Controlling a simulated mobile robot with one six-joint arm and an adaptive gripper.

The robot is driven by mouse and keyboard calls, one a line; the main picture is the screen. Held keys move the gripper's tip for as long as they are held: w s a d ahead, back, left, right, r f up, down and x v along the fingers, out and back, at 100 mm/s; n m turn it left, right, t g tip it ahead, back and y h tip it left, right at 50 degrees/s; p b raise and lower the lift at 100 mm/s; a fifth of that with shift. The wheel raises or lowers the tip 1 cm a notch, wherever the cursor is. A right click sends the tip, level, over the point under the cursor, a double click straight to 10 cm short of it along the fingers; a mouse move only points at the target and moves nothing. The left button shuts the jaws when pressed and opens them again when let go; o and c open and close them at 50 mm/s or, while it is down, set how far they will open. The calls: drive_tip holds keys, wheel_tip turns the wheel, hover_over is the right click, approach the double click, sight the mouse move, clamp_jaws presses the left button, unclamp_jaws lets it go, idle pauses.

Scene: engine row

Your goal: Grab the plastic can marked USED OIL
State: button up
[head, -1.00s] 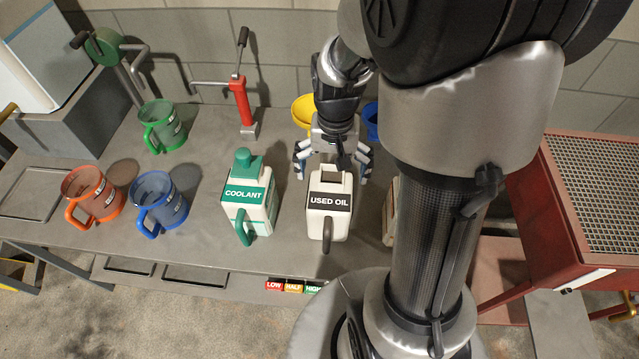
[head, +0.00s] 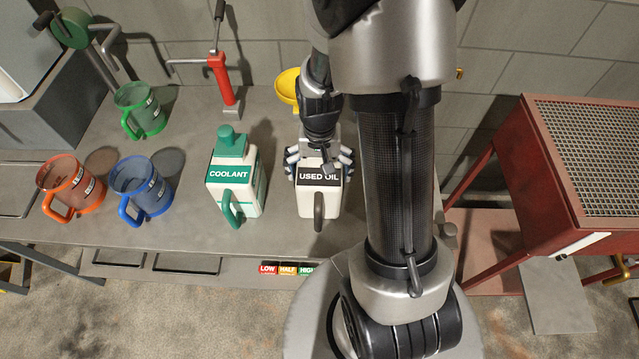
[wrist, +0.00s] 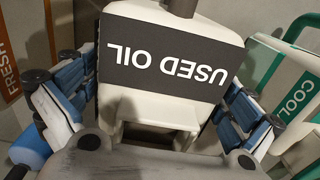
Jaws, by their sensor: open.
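The white plastic can marked USED OIL (head: 319,203) stands upright on the bench, with a black label and a dark handle toward the front. My gripper (head: 319,160) is at the back upper part of this can. In the wrist view the can's label (wrist: 170,62) shows upside down between the two blue-padded fingers, one on each side. The fingers are open around the can, and I cannot tell whether either pad touches it. The can's back and top opening are largely hidden by my gripper.
A white can marked COOLANT (head: 236,172) with green cap and handle stands close to the left. Blue (head: 143,190), orange (head: 72,187) and green (head: 140,110) jugs stand further left. A yellow funnel (head: 288,86) is behind. An orange FRESH label (wrist: 8,70) shows nearby in the wrist view.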

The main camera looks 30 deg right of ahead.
drive_tip(key=shift+c, duration=0.4)
drive_tip(key=c, duration=1.2)
